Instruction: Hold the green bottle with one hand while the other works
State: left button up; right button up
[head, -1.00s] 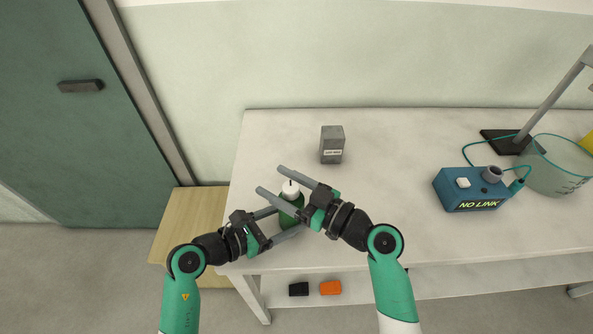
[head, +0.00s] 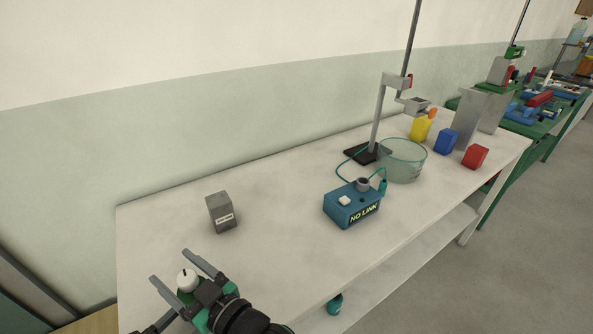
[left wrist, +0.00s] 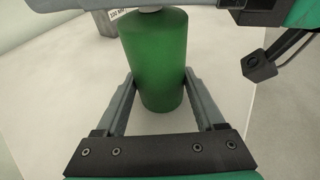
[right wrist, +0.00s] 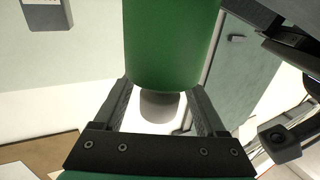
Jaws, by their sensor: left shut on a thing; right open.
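The green bottle (head: 187,296) with a white cap (head: 187,279) stands at the near left of the bench, mostly hidden behind my right gripper in the head view. In the left wrist view, my left gripper (left wrist: 158,80) is shut on the bottle's green body (left wrist: 155,55), one finger on each side. In the right wrist view, my right gripper (right wrist: 160,92) is open, with its fingers either side of the white cap (right wrist: 159,105). Its fingers (head: 170,267) also show around the cap in the head view. I cannot tell whether they touch it.
A grey labelled block (head: 220,212) stands behind the bottle. A blue "NO LINK" box (head: 351,205), a glass beaker (head: 402,160) and a stand (head: 378,118) are further right. Yellow (head: 420,129), blue (head: 446,141) and red (head: 475,157) blocks lie beyond. The bench (head: 275,225) is clear between.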

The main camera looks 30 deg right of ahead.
jog(key=v, duration=1.2)
jog(key=w+d+r+m+t+h, duration=0.1)
jog(key=w+d+r+h, duration=0.3)
jog(key=d, duration=0.3)
jog(key=w+d+r+t+h, duration=0.2)
jog(key=w+d+r+h, duration=0.1)
jog(key=d, duration=0.4)
jog(key=w+d+r+m+t+h, duration=0.1)
jog(key=w+d+r+h, duration=0.3)
jog(key=d, duration=0.3)
jog(key=shift+w+d+r+m+t+h, duration=0.3)
jog(key=shift+w+d+r+t+h, duration=0.1)
jog(key=shift+r, duration=0.15)
pick_arm(q)
jog(key=o, duration=1)
jog(key=shift+c, duration=0.2)
pick_arm(e)
jog(key=shift+s, duration=0.1)
pick_arm(q)
jog(key=shift+a, duration=0.1)
